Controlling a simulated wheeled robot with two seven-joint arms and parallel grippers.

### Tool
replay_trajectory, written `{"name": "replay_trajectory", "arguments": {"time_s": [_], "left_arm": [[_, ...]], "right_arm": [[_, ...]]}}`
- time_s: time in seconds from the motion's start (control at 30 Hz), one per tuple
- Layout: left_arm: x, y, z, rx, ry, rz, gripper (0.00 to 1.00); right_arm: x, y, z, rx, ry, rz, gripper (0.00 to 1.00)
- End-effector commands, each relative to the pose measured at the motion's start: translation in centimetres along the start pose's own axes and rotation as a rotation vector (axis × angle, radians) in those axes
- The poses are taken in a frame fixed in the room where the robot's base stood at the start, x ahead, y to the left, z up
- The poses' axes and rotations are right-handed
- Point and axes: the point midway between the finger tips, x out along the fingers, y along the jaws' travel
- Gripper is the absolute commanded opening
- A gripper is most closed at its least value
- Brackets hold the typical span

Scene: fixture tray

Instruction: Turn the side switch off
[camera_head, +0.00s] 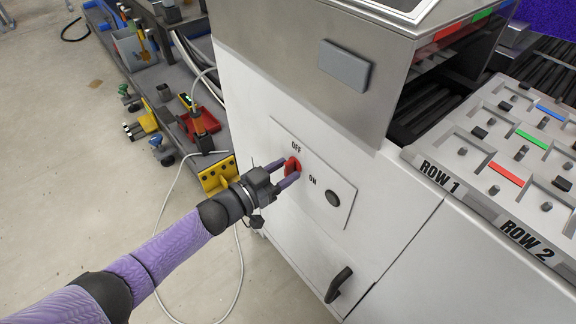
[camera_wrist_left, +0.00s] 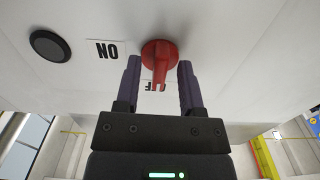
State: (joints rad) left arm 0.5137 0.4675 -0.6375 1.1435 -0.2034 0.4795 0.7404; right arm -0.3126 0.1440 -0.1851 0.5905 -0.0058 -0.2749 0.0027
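The side switch is a red rotary knob (camera_head: 292,166) on a panel (camera_head: 335,205) of the white cabinet side. It also shows in the left wrist view (camera_wrist_left: 160,52), where its lever overlaps the upside-down OFF label. The OFF label (camera_head: 296,146) and ON label (camera_head: 314,180) are beside the knob. My left gripper (camera_head: 287,174) reaches the switch with one finger on each side of it. In the left wrist view, gaps show between its fingers (camera_wrist_left: 159,82) and the lever, so it is open around the knob. My right gripper is not in view.
A black round button (camera_head: 333,198) is on the same panel. A black handle (camera_head: 338,285) sticks out lower down. The fixture tray (camera_head: 470,215) with ROW labels is at the right. A thin cable hangs to the floor.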

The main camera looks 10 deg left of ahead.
Motion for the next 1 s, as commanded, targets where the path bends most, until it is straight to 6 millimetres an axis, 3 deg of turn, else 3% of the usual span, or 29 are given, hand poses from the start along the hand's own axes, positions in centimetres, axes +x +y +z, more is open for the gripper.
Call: {"name": "replay_trajectory", "arguments": {"time_s": [0.17, 0.6, 1.0], "left_arm": [[-0.3, 0.0, -0.1, 0.001, 0.000, 0.000, 0.50], [-4.8, 0.0, -0.2, 0.002, 0.000, 0.000, 0.50], [-5.0, 0.0, 0.0, 0.002, 0.001, 0.000, 0.50]], "right_arm": [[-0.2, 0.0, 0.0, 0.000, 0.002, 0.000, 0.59], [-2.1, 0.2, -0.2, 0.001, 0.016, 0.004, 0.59], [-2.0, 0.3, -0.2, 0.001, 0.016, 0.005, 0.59]]}}
